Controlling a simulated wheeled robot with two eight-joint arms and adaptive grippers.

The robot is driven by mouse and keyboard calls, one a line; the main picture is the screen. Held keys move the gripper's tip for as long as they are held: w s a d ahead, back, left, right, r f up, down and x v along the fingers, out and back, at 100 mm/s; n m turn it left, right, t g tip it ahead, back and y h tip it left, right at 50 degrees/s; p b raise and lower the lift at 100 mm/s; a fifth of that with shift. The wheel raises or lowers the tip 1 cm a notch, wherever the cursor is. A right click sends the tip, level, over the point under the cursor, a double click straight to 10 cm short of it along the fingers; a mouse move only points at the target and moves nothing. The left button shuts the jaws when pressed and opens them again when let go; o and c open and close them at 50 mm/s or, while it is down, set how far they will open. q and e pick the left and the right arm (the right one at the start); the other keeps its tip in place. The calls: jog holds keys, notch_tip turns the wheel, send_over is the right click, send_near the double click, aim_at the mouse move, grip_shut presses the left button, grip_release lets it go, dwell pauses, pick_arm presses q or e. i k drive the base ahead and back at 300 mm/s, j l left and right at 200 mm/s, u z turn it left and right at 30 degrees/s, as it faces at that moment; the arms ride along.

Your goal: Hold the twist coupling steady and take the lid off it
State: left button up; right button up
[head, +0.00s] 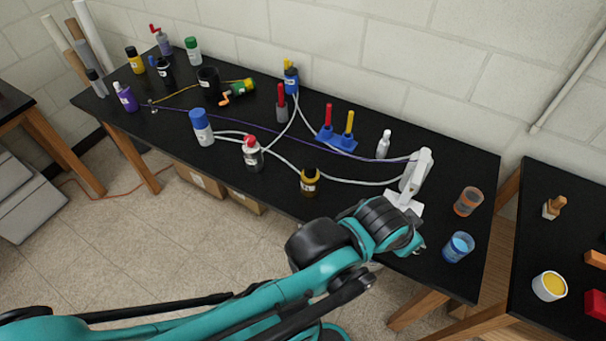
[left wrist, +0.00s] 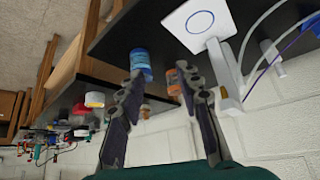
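No object is clearly recognisable as the twist coupling, and I cannot tell which item bears its lid. Closest to my left gripper (head: 416,247) are a blue translucent cup-like piece (head: 458,247) and an orange one (head: 468,201), both upright at the table's right end. The blue piece (left wrist: 141,63) and the orange piece (left wrist: 174,82) also show in the left wrist view. There my left gripper (left wrist: 165,88) has its fingers wide apart with nothing held between them. In the head view its fingers are mostly hidden behind my wrist. My right gripper is in neither view.
A white stand (head: 417,172) with a square base is close to my left gripper. Cables run from it across the black table (head: 350,220). Bottles, including a blue-capped one (head: 202,127) and a red-capped one (head: 252,154), stand leftward. A second table (head: 530,220) is at right.

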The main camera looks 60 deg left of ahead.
aim_at(309, 187)
jog(key=u, duration=1.95)
jog(key=k+j+z, duration=0.25)
jog(key=z, duration=0.2)
jog(key=k+j+z, duration=0.3)
jog(key=z, duration=0.15)
